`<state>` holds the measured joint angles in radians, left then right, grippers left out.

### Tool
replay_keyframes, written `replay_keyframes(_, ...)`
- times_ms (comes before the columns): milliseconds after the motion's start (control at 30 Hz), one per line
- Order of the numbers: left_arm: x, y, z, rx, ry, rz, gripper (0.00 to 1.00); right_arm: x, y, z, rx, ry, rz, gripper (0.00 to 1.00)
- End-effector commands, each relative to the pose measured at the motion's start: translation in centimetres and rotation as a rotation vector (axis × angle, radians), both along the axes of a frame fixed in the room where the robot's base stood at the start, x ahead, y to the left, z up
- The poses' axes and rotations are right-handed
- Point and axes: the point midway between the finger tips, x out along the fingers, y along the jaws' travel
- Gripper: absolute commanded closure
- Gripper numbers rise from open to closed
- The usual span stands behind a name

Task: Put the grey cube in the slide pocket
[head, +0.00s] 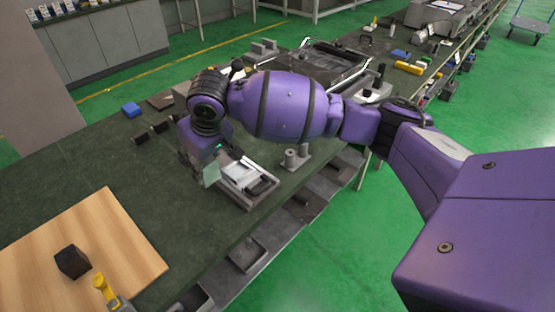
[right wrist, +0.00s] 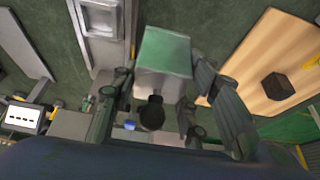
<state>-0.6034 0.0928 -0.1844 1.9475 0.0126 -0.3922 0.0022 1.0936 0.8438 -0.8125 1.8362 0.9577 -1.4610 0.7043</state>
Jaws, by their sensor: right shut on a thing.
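My right gripper (head: 204,168) is shut on a grey cube (head: 211,175), which looks greenish on one face. In the right wrist view the cube (right wrist: 163,55) sits between the two fingers of the gripper (right wrist: 163,85). The gripper holds it at the left side of a grey metal slide fixture (head: 246,181) with a pale plate and a black handle. The fixture also shows at the upper left of the right wrist view (right wrist: 102,52). Whether the cube touches the fixture, I cannot tell. The pocket itself is not clearly visible. My left gripper is not in view.
A wooden board (head: 130,235) at the lower left bears a dark block (head: 72,262) and a yellow-handled clamp (head: 104,290). A grey part with posts (head: 296,157) stands right of the fixture. Open bins (head: 245,255) line the bench's front edge.

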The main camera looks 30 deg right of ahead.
Motion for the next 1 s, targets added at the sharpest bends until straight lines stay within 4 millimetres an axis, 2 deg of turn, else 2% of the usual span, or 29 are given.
replay_keyframes(100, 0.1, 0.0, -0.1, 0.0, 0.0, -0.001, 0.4, 1.0, -0.3, 0.7, 0.0, -0.008, -0.001, 1.0)
replay_keyframes(267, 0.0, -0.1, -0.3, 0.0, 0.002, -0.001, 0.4, 2.6, -2.3, -0.5, 0.0, -0.007, -0.004, 1.0)
replay_keyframes(533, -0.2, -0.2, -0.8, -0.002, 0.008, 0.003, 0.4, 6.6, -7.2, -3.2, 0.001, -0.007, -0.005, 1.0)
replay_keyframes(700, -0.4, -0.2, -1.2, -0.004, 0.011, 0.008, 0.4, 8.1, -9.0, -6.5, 0.001, -0.005, -0.001, 1.0)
replay_keyframes(833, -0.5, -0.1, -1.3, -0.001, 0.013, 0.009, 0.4, 8.8, -9.8, -7.7, 0.002, -0.007, 0.001, 1.0)
replay_keyframes(1000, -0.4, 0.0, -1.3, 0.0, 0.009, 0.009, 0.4, 9.2, -10.3, -8.2, 0.003, -0.009, 0.001, 1.0)
